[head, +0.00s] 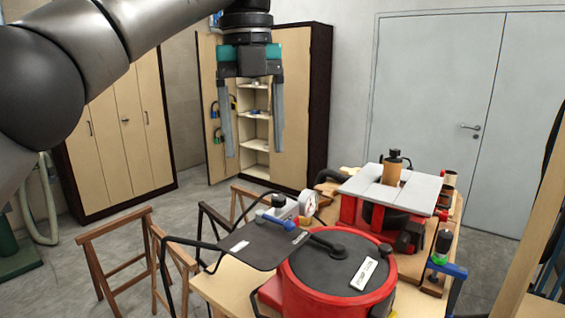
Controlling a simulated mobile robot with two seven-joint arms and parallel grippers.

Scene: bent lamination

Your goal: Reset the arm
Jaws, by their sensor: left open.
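My left gripper (252,150) hangs from my left arm, which comes in from the upper left. It points straight down with its two long grey fingers apart, open and empty. It is in the air, above and behind the workbench, and touches nothing that I can see. Behind it stands an open wooden cabinet (292,110). My right gripper is not in the head view.
A wooden workbench (225,290) carries a red round machine with a black lid (325,262), a router table (415,190) and a pressure gauge (308,202). Wooden sawhorses (120,240) stand at left. A closed cabinet (122,130) and grey double doors (440,90) are behind.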

